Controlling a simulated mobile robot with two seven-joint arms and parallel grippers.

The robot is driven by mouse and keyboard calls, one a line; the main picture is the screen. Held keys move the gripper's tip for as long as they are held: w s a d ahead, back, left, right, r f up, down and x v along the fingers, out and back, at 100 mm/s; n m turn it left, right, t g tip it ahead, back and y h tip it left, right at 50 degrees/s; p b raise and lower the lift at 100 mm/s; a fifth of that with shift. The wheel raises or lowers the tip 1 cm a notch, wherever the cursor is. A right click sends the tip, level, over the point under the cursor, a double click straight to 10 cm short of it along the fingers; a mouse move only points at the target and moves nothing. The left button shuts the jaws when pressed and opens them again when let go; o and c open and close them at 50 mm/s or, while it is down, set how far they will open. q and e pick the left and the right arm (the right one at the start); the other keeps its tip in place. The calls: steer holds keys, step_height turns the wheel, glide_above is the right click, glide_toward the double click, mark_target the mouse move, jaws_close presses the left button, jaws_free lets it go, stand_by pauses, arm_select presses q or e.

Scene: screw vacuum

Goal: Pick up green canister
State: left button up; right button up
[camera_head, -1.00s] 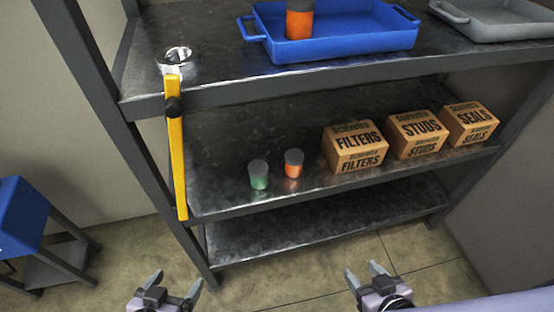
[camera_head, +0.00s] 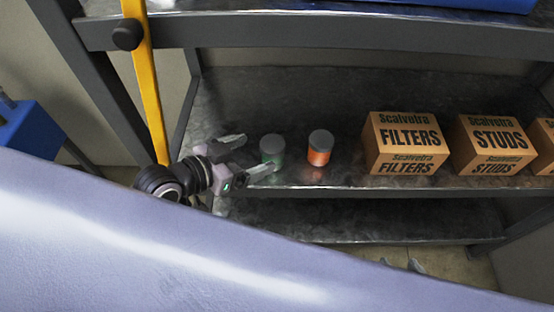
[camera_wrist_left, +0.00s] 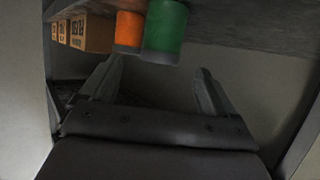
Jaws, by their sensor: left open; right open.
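The green canister (camera_head: 272,149) with a grey lid stands upright on the middle shelf (camera_head: 300,95), left of an orange canister (camera_head: 320,150). My left gripper (camera_head: 257,153) is open and comes in from the left, its fingertips close to the green canister; one finger passes in front of its lower part. In the left wrist view the green canister (camera_wrist_left: 165,28) is just ahead of the open, empty fingers (camera_wrist_left: 158,68), with the orange canister (camera_wrist_left: 129,30) beside it. My right gripper shows only as fingertips (camera_head: 401,264) at the bottom, apart and empty.
Filters (camera_head: 405,145) and studs (camera_head: 495,145) boxes stand right of the canisters, with another box at the right edge. A yellow bar (camera_head: 146,85) hangs left of my left gripper. The upper shelf edge (camera_head: 300,38) runs above. A blue object (camera_head: 30,130) stands at far left.

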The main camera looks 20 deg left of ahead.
mark_target(262, 151)
arm_select(q)
steer(key=shift+w+d, duration=0.1)
steer(key=shift+w, duration=0.1)
steer(key=shift+w+d+f, duration=0.2)
steer(key=shift+w+d, duration=0.15)
steer(key=shift+w, duration=0.2)
steer(key=x, duration=0.2)
steer(key=f+b+x, duration=0.1)
steer(key=x, duration=0.2)
steer(key=shift+w, duration=0.1)
steer(key=shift+c, duration=0.3)
steer(key=c, duration=1)
steer(key=shift+c, duration=0.3)
